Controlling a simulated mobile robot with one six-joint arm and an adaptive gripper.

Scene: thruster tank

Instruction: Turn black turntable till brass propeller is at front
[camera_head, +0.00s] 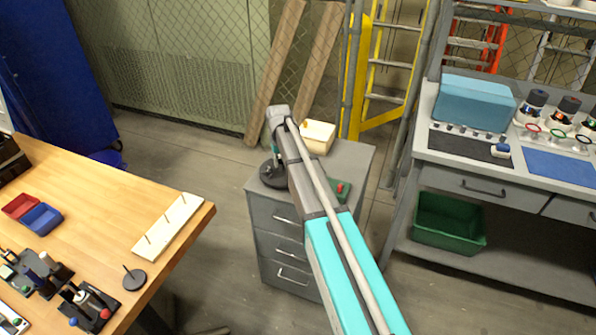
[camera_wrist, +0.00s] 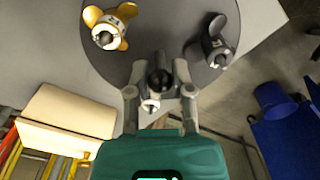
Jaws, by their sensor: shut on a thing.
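The black turntable (camera_head: 270,175) lies on the grey cabinet in the head view, partly hidden by my arm. In the wrist view its dark disc (camera_wrist: 150,30) fills the top middle. The brass propeller (camera_wrist: 110,26) stands on the disc's left part, and a dark grey propeller (camera_wrist: 212,42) stands on its right part. My gripper (camera_wrist: 160,88) is at the disc's lower edge, between and below the two propellers. The rest of the disc is cut off at the top.
A cream box (camera_head: 318,137) stands behind on the grey cabinet (camera_head: 352,160); it also shows in the wrist view (camera_wrist: 65,118). A green item with a red spot (camera_head: 340,189) lies right of my arm. A wooden table (camera_head: 100,190) is at left, a workbench at right.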

